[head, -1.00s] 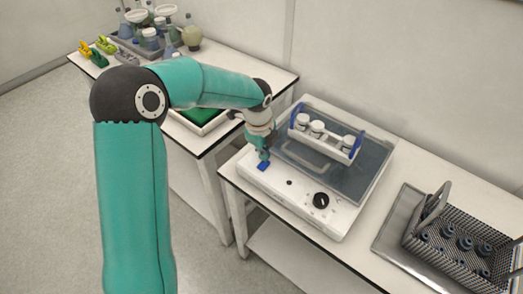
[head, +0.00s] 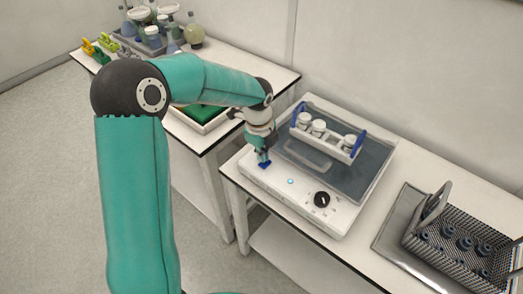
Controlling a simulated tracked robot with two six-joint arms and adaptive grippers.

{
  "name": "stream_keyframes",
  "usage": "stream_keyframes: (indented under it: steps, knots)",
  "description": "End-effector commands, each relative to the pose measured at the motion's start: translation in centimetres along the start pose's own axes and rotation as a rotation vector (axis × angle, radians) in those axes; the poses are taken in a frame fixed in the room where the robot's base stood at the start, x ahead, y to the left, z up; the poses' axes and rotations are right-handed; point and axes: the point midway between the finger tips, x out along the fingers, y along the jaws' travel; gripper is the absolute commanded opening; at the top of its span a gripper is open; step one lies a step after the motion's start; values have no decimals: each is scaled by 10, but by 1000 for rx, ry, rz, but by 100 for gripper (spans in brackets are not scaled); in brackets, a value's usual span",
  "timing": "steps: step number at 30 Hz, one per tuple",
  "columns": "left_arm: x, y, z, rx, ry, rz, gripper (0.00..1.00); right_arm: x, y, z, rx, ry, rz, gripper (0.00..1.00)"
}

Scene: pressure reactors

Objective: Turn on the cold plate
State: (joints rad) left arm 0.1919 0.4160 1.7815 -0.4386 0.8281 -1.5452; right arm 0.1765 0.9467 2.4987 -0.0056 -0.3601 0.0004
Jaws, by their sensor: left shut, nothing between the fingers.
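The cold plate (head: 346,217) is a white unit with a grey top on the right-hand table. Its front panel has a black knob (head: 321,199), a small light (head: 290,181) that glows blue, and a blue switch (head: 264,166) at the left. My left gripper (head: 263,158) is shut and empty, pointing down at the blue switch; its tip seems to touch it and partly hides it. My right gripper is not in view.
A white rack with blue ends (head: 329,140) holding several white-capped jars stands on the cold plate. A mesh basket (head: 462,243) with dark-capped vessels sits on a metal tray to the right. Another table with glassware (head: 194,35) and a green-topped device (head: 200,113) is at the left.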

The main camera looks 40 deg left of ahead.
Motion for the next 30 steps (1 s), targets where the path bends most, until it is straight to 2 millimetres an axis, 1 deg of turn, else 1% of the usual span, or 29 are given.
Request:
stream_keyframes:
  steps: [8,11,14,20,22,23,27,30]
  knots:
    - [-1,0,0,-1,0,-1,0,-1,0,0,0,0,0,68]
    - [-5,-1,0,-1,0,-1,0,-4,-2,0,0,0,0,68]
    - [-14,-3,0,0,0,-1,0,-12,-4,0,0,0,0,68]
    - [-46,-9,0,-1,0,-1,0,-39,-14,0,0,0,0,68]
    - [-53,-13,0,-2,-1,-7,0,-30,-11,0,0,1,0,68]
    - [-60,-15,1,-3,-1,-7,0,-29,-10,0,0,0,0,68]
    - [-90,-22,0,-2,0,-6,0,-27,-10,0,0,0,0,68]
    - [-108,-26,1,-2,-1,-4,0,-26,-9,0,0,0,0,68]
